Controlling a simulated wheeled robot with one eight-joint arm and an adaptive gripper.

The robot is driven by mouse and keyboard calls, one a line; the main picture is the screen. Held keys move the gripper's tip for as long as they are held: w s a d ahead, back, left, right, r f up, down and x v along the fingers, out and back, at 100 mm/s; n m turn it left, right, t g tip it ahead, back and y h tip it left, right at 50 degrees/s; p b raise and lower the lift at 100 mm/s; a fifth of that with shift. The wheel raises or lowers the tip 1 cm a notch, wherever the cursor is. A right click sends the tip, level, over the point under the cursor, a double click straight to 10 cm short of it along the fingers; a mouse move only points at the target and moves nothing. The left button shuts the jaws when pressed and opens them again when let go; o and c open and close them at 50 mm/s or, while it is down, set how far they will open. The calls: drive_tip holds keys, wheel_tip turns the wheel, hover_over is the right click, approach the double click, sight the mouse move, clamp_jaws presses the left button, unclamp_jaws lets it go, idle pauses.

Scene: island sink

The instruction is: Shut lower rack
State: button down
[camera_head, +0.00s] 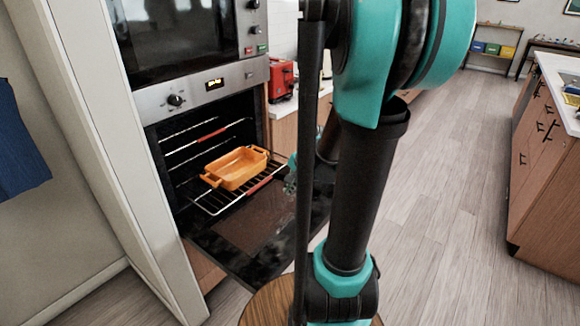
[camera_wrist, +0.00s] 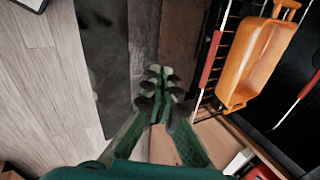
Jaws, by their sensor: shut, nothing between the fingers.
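The oven (camera_head: 175,97) has its door (camera_head: 255,225) folded down. The lower rack (camera_head: 215,205) is pulled partly out over the door, and an orange baking dish (camera_head: 238,167) rests on it. A red strip (camera_head: 259,186) runs along the rack's front edge. It also shows in the wrist view (camera_wrist: 210,60), left of the dish (camera_wrist: 255,60). My gripper (camera_wrist: 157,72) is shut and empty above the open door, just outside the rack's front edge. In the head view my gripper (camera_head: 290,180) is partly hidden by my arm. I cannot tell whether it touches the rack.
An upper rack with a red strip (camera_head: 212,134) sits inside the oven. A red toaster (camera_head: 281,78) stands on the counter to the right of the oven. A kitchen island (camera_head: 545,150) is at the far right. The wooden floor (camera_head: 450,200) between is clear.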

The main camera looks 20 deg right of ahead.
sight(246, 145)
drive_tip(key=w+d+f+m+t+y, duration=0.1)
drive_tip(key=w+d+m+t+y, duration=0.2)
drive_tip(key=w+d+m, duration=1.2)
drive_tip(key=w+a+f+m, duration=0.1)
drive_tip(key=w+a+f, duration=0.6)
drive_tip(key=w, duration=0.2)
drive_tip(key=shift+w+a+f, duration=0.15)
drive_tip(key=shift+w, duration=0.05)
drive_tip(key=shift+w+a, duration=0.1)
drive_tip(key=w+a, duration=0.5)
drive_tip(key=w, duration=0.2)
drive_tip(key=w+a, duration=0.5)
drive_tip(key=w, duration=0.2)
drive_tip(key=w+a, duration=0.5)
drive_tip(key=w, duration=0.2)
drive_tip(key=shift+w+a, duration=0.25)
drive_tip(key=shift+a, duration=0.05)
